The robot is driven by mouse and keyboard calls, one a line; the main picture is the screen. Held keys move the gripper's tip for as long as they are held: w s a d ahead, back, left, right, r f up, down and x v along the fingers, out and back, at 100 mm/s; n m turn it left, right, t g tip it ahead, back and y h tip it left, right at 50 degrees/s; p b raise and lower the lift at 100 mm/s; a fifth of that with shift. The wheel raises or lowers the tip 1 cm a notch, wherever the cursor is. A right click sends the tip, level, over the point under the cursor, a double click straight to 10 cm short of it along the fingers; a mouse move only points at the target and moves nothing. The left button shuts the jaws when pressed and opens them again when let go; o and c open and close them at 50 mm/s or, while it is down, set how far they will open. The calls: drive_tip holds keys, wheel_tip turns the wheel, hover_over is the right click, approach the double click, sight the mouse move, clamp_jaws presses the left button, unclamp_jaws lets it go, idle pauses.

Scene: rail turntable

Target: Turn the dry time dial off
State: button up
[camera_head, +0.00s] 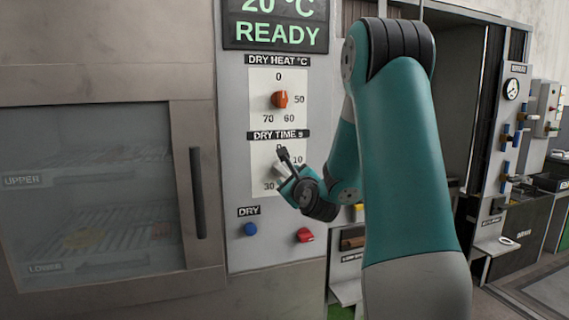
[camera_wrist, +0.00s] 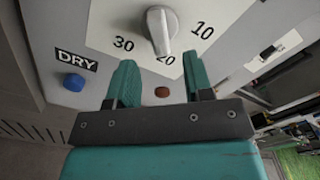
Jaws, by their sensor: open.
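In the head view my gripper hides most of this dial, below the DRY TIME label (camera_head: 281,135). My gripper (camera_wrist: 160,64) has its two teal fingers apart, one on each side below the knob, with nothing held. In the head view my gripper (camera_head: 284,172) is at the panel in front of the dial; contact cannot be told.
The red dry heat dial (camera_head: 280,99) is above. A blue DRY button (camera_head: 250,229) and a red control (camera_head: 305,235) are below. The display (camera_head: 277,25) reads 20 °C READY. An oven door (camera_head: 90,190) with a dark handle (camera_head: 198,193) stands at left.

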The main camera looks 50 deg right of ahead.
sight(284, 173)
drive_tip(key=shift+p+x, duration=0.5)
drive_tip(key=shift+x, duration=2.3)
clamp_jaws()
